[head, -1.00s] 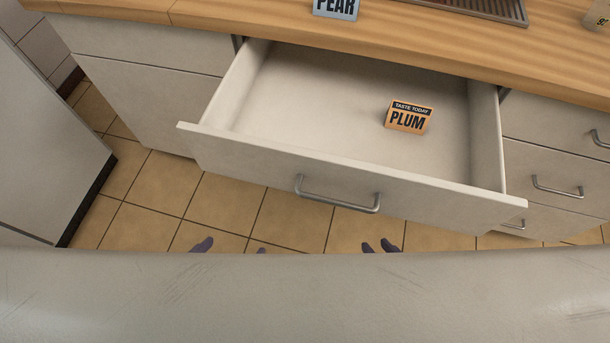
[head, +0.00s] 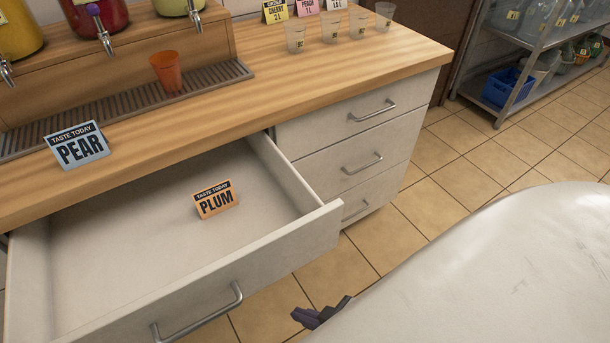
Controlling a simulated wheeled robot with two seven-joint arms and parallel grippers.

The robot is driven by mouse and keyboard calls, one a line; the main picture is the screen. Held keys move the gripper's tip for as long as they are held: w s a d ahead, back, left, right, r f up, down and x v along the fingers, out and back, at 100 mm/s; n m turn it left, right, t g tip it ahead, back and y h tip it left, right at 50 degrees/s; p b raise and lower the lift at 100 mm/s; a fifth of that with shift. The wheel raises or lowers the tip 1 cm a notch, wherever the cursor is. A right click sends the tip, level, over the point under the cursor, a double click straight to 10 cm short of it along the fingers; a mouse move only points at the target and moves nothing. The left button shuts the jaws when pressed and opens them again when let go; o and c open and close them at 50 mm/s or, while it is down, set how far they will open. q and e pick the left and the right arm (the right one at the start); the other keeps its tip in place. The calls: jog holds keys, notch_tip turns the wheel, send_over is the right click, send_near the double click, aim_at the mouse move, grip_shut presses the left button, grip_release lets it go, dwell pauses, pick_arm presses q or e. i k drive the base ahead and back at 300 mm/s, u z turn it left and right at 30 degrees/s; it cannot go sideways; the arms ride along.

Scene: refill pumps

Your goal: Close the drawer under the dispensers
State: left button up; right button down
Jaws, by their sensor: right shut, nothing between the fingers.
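The drawer (head: 290,257) under the counter is pulled well out, with its front panel and metal handle (head: 203,318) at the lower left. An orange PLUM sign (head: 215,199) stands inside it on the drawer floor. The dispensers stand on the counter above: a red one (head: 94,14) with a tap, a yellow one at its left and a pale green one at its right. My right gripper (head: 320,313) is shut and empty, low in front of the drawer, to the right of the handle and apart from it. My left gripper is out of view.
A blue PEAR sign (head: 77,146) stands on the counter (head: 330,86) above the drawer. An orange cup (head: 167,72) stands on the drip grate. Several clear cups stand farther right. Shut drawers (head: 350,165) are beside the open one. Tiled floor (head: 440,215) is clear at right.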

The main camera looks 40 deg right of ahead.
aim_at(137, 261)
jog(key=z, duration=1.1)
jog(key=k, duration=0.85)
jog(key=u, duration=0.95)
